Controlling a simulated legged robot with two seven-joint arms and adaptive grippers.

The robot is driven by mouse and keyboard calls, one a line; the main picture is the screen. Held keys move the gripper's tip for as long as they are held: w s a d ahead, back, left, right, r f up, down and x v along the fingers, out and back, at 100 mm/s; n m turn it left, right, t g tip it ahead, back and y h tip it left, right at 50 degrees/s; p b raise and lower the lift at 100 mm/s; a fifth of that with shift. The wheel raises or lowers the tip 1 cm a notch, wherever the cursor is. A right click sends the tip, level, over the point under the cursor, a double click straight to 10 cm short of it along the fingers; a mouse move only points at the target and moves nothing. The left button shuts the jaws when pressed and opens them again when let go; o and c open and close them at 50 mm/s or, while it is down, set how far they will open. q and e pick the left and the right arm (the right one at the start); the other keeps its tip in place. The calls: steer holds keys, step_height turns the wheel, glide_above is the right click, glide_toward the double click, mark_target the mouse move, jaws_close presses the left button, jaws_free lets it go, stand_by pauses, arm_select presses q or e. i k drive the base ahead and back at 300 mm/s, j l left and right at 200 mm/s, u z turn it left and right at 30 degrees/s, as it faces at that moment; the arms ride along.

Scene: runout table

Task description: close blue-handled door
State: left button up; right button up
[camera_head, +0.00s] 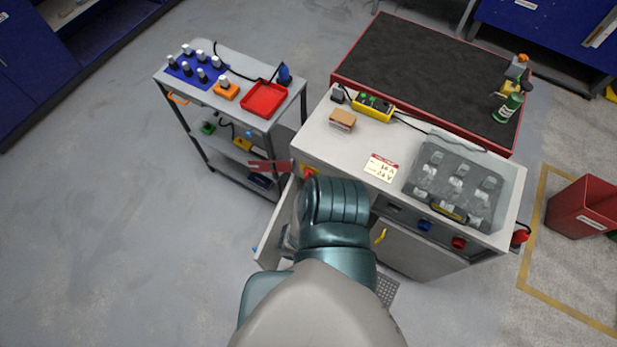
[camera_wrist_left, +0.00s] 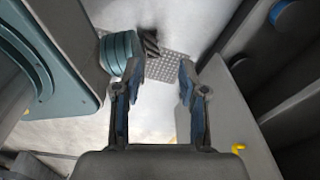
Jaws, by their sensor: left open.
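The blue-handled door (camera_head: 274,230) stands swung open at the left end of the grey cabinet in the head view. A small blue spot at its outer edge looks like its handle (camera_head: 255,248). My teal arm covers the area right of this door. My left gripper (camera_wrist_left: 158,100) is open and empty in the left wrist view, with floor showing between its fingers. It is hidden behind the arm in the head view. A grey panel with a yellow handle (camera_wrist_left: 238,149) is right of the fingers. My right gripper is not in view.
The yellow handle (camera_head: 380,235) also shows on the cabinet front. Blue (camera_head: 424,225) and red (camera_head: 458,242) knobs are to its right. A trolley (camera_head: 297,95) with a red tray (camera_head: 264,98) stands left. A perforated plate (camera_head: 388,288) lies below. Floor at left is clear.

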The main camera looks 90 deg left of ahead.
mark_target(267, 256)
steer(key=k+l+z, duration=0.1)
steer(key=z, duration=1.7)
steer(key=k+l+z, duration=0.1)
steer(key=z, duration=0.25)
steer(key=l+z, duration=0.55)
steer(key=z, duration=0.15)
steer(key=l, duration=0.65)
steer(key=k+l, duration=0.1)
steer(key=l, duration=0.6)
steer(key=l+u, duration=0.6)
steer(key=u, duration=0.25)
steer(key=k+l+u, duration=0.1)
steer(key=l+u, duration=0.15)
steer(key=u, duration=0.6)
steer(key=l+u, duration=0.1)
steer(key=u, duration=0.35)
steer(key=k+u, duration=0.1)
steer(key=u, duration=0.35)
steer(key=l+u, duration=0.1)
steer(key=u, duration=0.35)
steer(key=k+u, duration=0.1)
steer(key=u, duration=0.75)
steer(key=k+u, duration=0.1)
steer(key=u, duration=0.35)
